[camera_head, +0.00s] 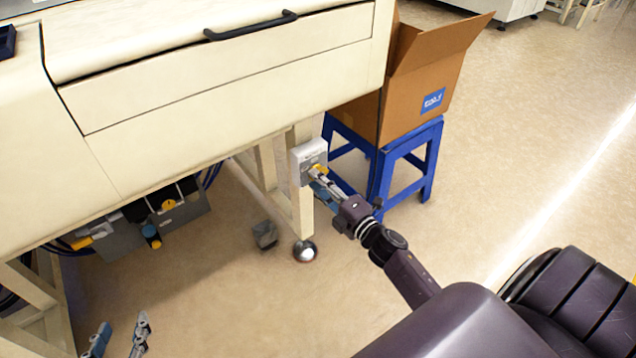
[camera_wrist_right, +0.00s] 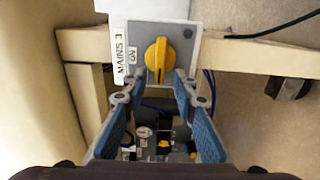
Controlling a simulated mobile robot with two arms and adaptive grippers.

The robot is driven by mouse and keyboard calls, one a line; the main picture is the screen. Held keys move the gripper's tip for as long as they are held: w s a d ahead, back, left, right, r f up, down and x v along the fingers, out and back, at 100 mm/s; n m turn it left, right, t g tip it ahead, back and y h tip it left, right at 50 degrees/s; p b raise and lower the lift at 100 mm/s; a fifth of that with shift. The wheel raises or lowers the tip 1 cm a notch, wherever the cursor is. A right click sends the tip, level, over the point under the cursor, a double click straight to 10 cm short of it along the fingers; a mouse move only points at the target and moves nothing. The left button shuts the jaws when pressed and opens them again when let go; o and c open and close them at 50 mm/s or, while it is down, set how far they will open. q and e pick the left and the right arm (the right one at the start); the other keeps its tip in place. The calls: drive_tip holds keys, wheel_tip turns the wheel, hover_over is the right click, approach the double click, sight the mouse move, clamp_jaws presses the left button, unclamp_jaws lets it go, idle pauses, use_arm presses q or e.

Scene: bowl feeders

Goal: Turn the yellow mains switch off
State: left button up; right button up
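The yellow mains switch (camera_head: 316,169) is a knob on a grey plate of a white box (camera_head: 306,152) on the machine's leg. In the right wrist view the knob (camera_wrist_right: 158,60) stands upright in the picture, beside an "ON" label (camera_wrist_right: 132,57) and a "MAINS 3" label (camera_wrist_right: 121,52). My right gripper (camera_head: 322,180) is at the switch. In its wrist view the fingers (camera_wrist_right: 162,78) are apart, with the tips on either side of the knob's lower end; contact cannot be told. My left gripper (camera_head: 120,338) is open and empty, low at the left.
The cream machine body (camera_head: 220,90) with a black drawer handle (camera_head: 250,25) overhangs the switch. A cardboard box (camera_head: 420,85) stands on a blue stool (camera_head: 408,165) just behind. Another unit with a yellow knob (camera_head: 168,204) is under the machine. Floor at right is clear.

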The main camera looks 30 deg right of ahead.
drive_tip(key=shift+s, duration=0.1)
drive_tip(key=s, duration=1.1)
drive_tip(key=shift+s+d, duration=0.4)
drive_tip(key=shift+d, duration=0.05)
